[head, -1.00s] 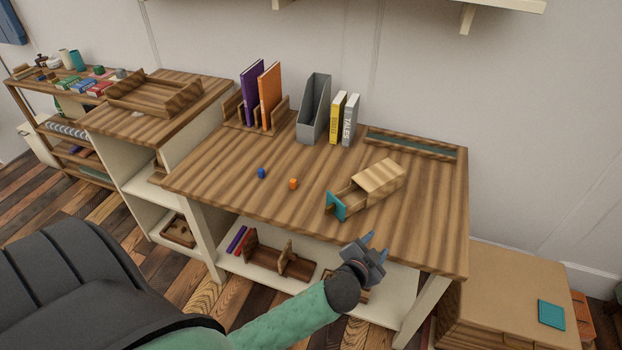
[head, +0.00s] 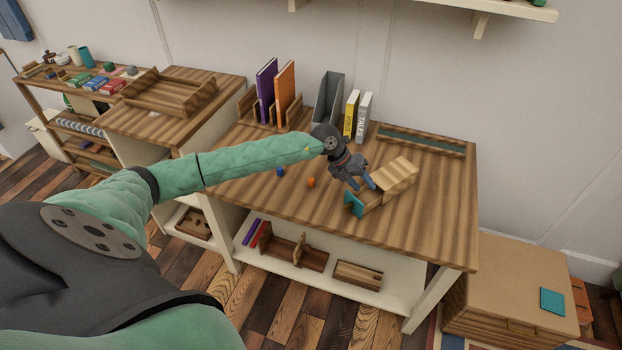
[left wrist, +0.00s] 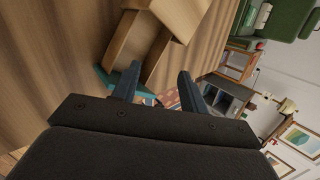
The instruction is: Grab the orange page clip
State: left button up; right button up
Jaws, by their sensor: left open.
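The orange page clip (head: 311,182) is a small orange piece lying on the striped wooden desk (head: 420,225), left of a small wooden box (head: 400,177) with its drawer pulled out. My left gripper (head: 363,186) is open, with nothing between its fingers. It hangs over the drawer's opening, to the right of the orange clip. In the left wrist view the open fingers (left wrist: 158,84) point towards the box and its drawer (left wrist: 140,42). The orange clip does not show in that view. My right gripper is not in view.
A small blue piece (head: 281,172) lies left of the orange clip. The drawer has a teal front (head: 354,205). Upright books, a grey file holder (head: 330,98) and a long tray (head: 422,143) line the back. The desk's front right is clear.

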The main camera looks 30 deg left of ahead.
aim_at(311, 179)
pick_arm(q)
jog(key=a+g+y, duration=0.1)
jog(key=a+y, duration=0.1)
jog(key=a, duration=0.4)
jog(key=a+g+y, duration=0.1)
jog(key=a+y, duration=0.1)
jog(key=a, duration=0.4)
jog(key=a+n+y+p, duration=0.1)
jog(key=a+y, duration=0.2)
jog(key=a, duration=0.3)
jog(key=shift+s+a+g, duration=0.2)
jog(key=shift+s+g, duration=0.15)
jog(key=shift+g, duration=0.05)
jog(key=shift+f+p, duration=0.6)
jog(key=shift+f, duration=0.8)
jog(key=f+p, duration=0.1)
jog(key=f, duration=0.1)
jog(key=f+p, duration=0.1)
jog(key=p, duration=0.1)
jog(key=shift+s+d+f, duration=0.2)
jog(key=shift+d+f, duration=0.2)
jog(key=shift+f, duration=0.6)
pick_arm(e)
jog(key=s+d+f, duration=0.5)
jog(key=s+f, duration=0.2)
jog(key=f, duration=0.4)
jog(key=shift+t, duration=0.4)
